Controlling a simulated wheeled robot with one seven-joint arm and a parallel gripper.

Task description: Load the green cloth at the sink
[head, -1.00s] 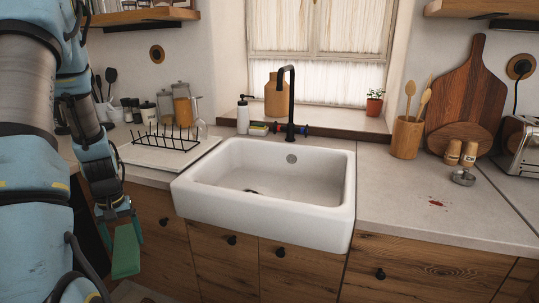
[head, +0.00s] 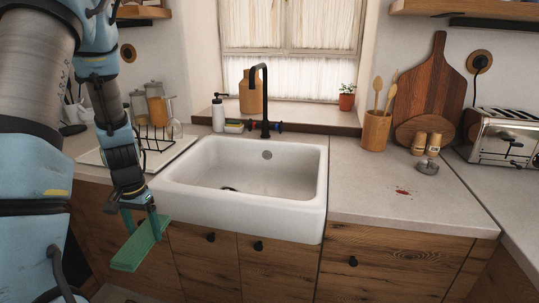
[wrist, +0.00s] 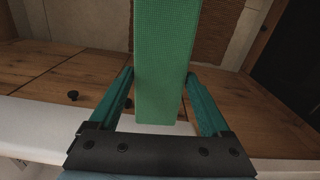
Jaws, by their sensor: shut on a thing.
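The green cloth (head: 138,248) is a flat, stiff-looking strip. It hangs from my gripper (head: 141,222), in front of the cabinet doors to the left of the sink and below its rim. In the wrist view the cloth (wrist: 166,60) lies between the two teal fingers of my gripper (wrist: 160,76), which is shut on it. The white sink (head: 255,218) is in the middle of the head view, its basin looking empty apart from a drain. A black faucet (head: 264,100) stands behind it.
A dish rack (head: 155,140) stands on the left counter, with jars behind. The right counter holds a utensil pot (head: 376,130), two shakers, a small metal item and a red stain (head: 403,191). A toaster (head: 500,135) stands far right. Soap and sponges sit behind the sink.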

